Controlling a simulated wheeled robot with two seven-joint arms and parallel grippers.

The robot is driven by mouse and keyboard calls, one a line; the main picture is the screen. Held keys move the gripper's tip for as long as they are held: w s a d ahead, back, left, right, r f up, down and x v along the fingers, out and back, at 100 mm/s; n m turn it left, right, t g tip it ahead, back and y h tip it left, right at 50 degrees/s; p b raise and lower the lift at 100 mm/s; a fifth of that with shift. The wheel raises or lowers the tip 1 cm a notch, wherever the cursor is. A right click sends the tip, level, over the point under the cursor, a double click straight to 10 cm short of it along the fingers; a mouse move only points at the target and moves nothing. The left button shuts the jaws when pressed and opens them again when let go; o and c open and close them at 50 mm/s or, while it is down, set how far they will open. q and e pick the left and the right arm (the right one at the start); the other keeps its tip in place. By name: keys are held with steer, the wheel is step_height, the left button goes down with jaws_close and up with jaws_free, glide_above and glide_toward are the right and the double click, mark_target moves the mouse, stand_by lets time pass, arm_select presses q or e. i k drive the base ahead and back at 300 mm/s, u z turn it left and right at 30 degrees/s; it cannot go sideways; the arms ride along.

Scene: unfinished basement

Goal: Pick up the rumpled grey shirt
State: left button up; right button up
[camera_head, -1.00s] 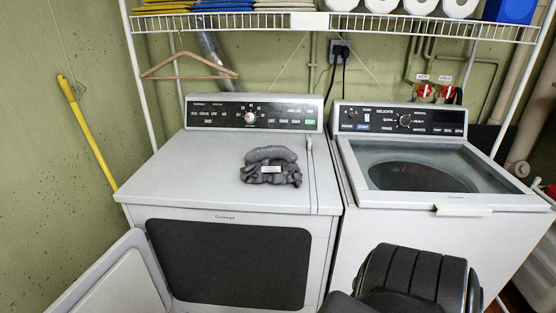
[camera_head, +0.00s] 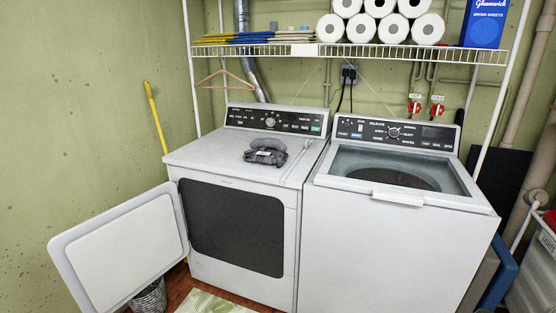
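The rumpled grey shirt (camera_head: 267,151) lies bunched up on the flat white top of the dryer (camera_head: 212,154), right of its middle. A small pale patch shows on its front. Nothing is touching it from above. Neither of my grippers shows in the head view now.
The dryer's door (camera_head: 122,247) hangs open to the left. A washer (camera_head: 392,245) with a closed glass lid stands close on the right. A wire shelf (camera_head: 352,50) with paper rolls (camera_head: 380,8) spans above both machines. A basket (camera_head: 149,298) and a mat (camera_head: 212,304) are on the floor.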

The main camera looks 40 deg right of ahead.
mark_target(271, 151)
steer(key=z, duration=1.25)
